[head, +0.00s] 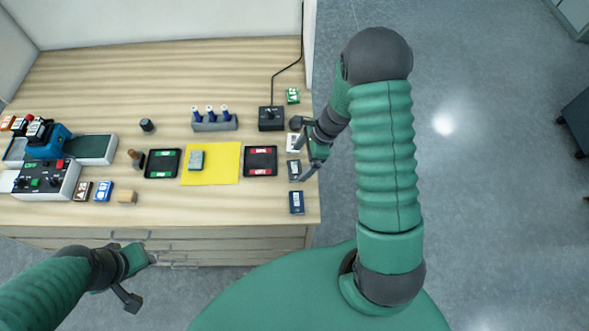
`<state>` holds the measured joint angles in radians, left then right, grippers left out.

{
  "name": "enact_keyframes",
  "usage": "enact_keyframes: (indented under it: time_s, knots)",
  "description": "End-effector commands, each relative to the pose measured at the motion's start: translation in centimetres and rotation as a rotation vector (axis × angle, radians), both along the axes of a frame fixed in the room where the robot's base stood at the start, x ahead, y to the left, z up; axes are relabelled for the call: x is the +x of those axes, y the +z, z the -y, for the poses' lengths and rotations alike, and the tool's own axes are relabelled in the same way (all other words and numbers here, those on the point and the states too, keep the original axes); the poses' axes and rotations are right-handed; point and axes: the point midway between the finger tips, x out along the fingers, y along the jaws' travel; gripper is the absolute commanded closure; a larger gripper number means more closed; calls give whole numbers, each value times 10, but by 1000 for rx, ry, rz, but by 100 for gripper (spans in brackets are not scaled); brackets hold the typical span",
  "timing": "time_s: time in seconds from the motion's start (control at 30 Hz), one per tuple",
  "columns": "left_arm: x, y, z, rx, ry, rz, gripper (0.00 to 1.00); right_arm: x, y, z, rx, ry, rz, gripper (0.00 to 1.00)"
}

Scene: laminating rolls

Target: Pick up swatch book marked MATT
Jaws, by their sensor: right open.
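Several small booklet-like blocks lie in a column at the right edge of the wooden bench: a white one (293,142), a dark one (294,170) and a dark blue one (297,202) with a pale label. Their lettering is too small to read, so I cannot tell which is marked MATT. My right gripper (300,151) is open over the bench's right edge, at the white and dark blocks, and partly covers them. I cannot tell whether it touches either. My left gripper (143,282) looks open and empty, in front of the bench's drawers.
A black control box (271,119) with a cable and a green block (292,96) stand behind the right gripper. Two black trays (163,174) (246,162) flank a yellow sheet (225,150). A blue machine (48,148) stands at left. The back of the bench is clear.

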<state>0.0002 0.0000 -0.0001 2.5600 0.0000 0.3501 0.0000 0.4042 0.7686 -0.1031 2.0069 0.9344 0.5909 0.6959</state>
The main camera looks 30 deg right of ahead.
Motion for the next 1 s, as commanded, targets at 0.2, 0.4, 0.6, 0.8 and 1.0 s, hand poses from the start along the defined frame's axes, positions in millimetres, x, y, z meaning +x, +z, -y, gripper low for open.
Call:
enact_keyframes:
  time_s: [0.2,0.4,0.6,0.8,1.0]
  knots:
    - [0,7,0,0,0,0,64,1,-33,-12,2,0,-2,7]
    - [0,6,0,0,0,0,64,2,-36,-15,0,2,-2,7]
    - [0,6,0,0,0,0,64,2,-36,-14,1,2,-1,29]
    - [0,6,0,0,0,0,64,2,-36,-13,1,2,-1,55]
    - [0,6,0,0,0,0,64,2,-35,-13,0,1,0,73]
